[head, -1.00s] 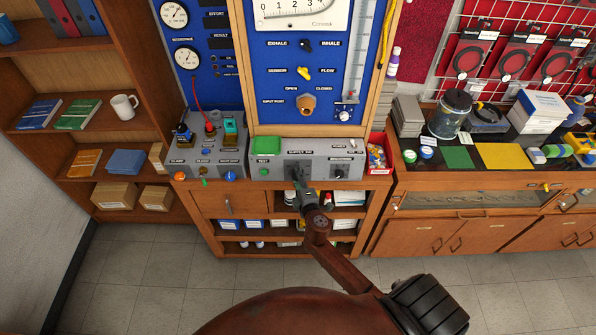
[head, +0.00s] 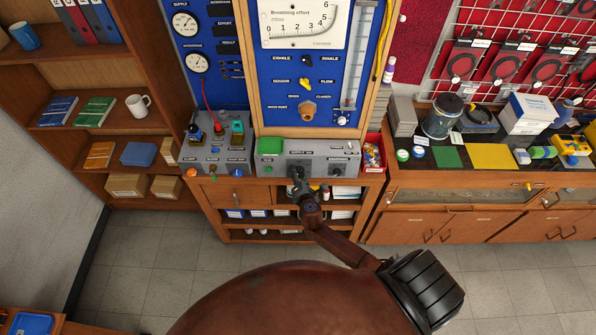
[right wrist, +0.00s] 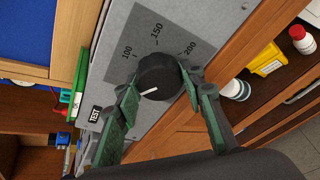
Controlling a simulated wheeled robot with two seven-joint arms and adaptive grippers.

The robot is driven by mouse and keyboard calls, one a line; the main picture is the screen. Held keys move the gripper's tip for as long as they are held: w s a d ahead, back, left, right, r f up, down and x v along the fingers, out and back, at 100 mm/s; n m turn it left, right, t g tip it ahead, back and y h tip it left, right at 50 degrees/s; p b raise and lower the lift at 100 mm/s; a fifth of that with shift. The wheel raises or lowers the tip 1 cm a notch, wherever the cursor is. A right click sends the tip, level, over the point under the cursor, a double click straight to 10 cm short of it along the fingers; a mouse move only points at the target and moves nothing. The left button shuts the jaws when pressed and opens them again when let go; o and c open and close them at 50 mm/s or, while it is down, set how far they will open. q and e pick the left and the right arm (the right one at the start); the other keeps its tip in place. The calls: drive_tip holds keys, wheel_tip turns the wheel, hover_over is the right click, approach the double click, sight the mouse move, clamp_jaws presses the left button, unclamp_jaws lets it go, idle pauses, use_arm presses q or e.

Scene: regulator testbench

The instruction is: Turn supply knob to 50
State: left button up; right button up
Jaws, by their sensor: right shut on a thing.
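The supply knob (right wrist: 156,72) is black and round, on the front of a grey panel box (head: 338,161) below the blue board. My right gripper (head: 298,177) reaches it from the front; in the right wrist view its green-padded fingers (right wrist: 158,92) are shut on the knob from both sides. The knob's white pointer line points to the lower left, past the 100 mark. The printed marks 100, 150 and 200 show above the knob; no 50 mark shows, as a finger covers part of the dial's left side. My left gripper is not in view.
A green box (head: 270,146) sits on the panel's left end. Left of it is a grey box with colored connectors (head: 216,153). A red bin (head: 372,155) stands at the right. Open shelves (head: 262,222) lie below, and the floor in front is clear.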

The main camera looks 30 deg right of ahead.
drive_tip(key=shift+a+n+p, duration=0.1)
drive_tip(key=shift+n+p, duration=0.25)
drive_tip(key=shift+n, duration=0.05)
drive_tip(key=o, duration=1.2)
drive_tip(key=shift+c, duration=0.2)
drive_tip(key=v, duration=1.2)
drive_tip(key=shift+w, duration=0.1)
